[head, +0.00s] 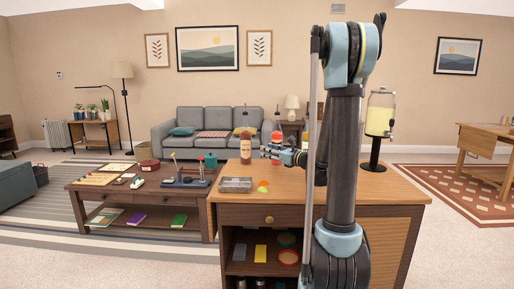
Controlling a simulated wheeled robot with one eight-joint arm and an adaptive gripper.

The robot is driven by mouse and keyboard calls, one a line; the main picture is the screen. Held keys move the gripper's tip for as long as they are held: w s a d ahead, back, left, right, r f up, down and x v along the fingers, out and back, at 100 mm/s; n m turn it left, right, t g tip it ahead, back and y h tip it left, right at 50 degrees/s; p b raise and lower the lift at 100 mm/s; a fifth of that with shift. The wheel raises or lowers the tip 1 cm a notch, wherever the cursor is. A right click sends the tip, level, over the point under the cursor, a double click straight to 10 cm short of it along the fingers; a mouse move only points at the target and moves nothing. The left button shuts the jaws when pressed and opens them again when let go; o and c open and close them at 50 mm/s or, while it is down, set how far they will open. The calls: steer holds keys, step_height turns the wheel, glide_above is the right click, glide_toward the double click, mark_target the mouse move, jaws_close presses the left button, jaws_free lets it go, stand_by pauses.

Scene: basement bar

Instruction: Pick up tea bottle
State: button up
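A slim bottle (246,151) with reddish-brown contents and a pale label stands upright on the wooden cabinet top; it looks like the tea bottle. My gripper (280,154) is to the right of this bottle, low over the cabinet top and apart from it. It is small and seen partly side-on, so I cannot tell whether its fingers are open. A red-topped item (276,137) shows right at or behind my gripper; whether they touch is unclear. My arm hides part of the cabinet top to the right.
A grey tray-like box (235,185) and small green and orange pieces (263,186) lie at the cabinet top's front left. A drink dispenser (380,115) on a black stand is at the right. A low coffee table (90,188) with several items is left. The cabinet's (385,192) right front is clear.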

mark_target(250, 145)
steer(key=shift+d, duration=0.45)
steer(key=o, duration=1)
steer(key=shift+c, duration=0.2)
steer(key=x, duration=1.2)
steer(key=shift+s+f, duration=0.1)
steer(key=shift+w+d+x, duration=0.1)
steer(key=shift+x, duration=1.3)
steer(key=shift+w+d+x, duration=0.1)
steer(key=shift+w+x, duration=0.05)
steer(key=shift+x, duration=1.25)
